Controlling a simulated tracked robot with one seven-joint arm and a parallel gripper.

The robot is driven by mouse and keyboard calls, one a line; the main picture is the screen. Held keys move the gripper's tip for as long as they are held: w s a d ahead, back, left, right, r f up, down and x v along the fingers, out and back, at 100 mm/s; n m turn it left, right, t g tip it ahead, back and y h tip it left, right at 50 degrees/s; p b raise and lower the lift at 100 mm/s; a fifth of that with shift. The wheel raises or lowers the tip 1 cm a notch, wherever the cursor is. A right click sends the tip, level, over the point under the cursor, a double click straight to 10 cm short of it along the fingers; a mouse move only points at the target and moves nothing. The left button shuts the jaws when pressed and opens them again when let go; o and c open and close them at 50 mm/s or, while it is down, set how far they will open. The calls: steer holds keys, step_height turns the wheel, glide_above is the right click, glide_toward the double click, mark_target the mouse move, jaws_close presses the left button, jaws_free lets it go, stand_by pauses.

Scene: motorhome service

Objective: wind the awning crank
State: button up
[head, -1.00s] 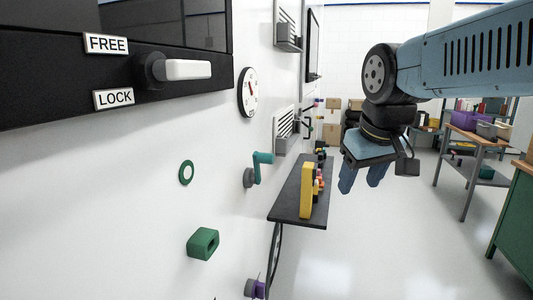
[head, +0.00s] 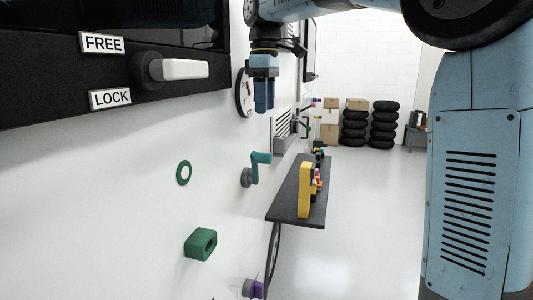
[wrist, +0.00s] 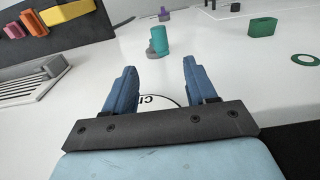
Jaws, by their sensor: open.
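The teal awning crank (head: 255,168) sits on a grey round hub (head: 246,178) on the white wall, its handle at the top. In the wrist view the teal crank (wrist: 159,41) stands ahead, beyond the gap between the fingertips. My gripper (head: 264,108) is in front of the round dial (head: 241,95), above the crank and apart from it. Its two blue fingers point down in the head view. In the wrist view my gripper (wrist: 160,66) is open, with nothing between its fingers. The dial is partly hidden behind my gripper.
A dark shelf (head: 285,204) with a yellow object (head: 305,190) juts from the wall right of the crank. A green block (head: 201,244), a green ring (head: 183,172) and a purple fitting (head: 253,288) are on the wall nearby.

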step_height(320, 180, down, 14)
steer(key=shift+w+a+r, duration=0.1)
steer(key=shift+a, duration=0.05)
stand_by(0.6)
jaws_close()
stand_by(0.4)
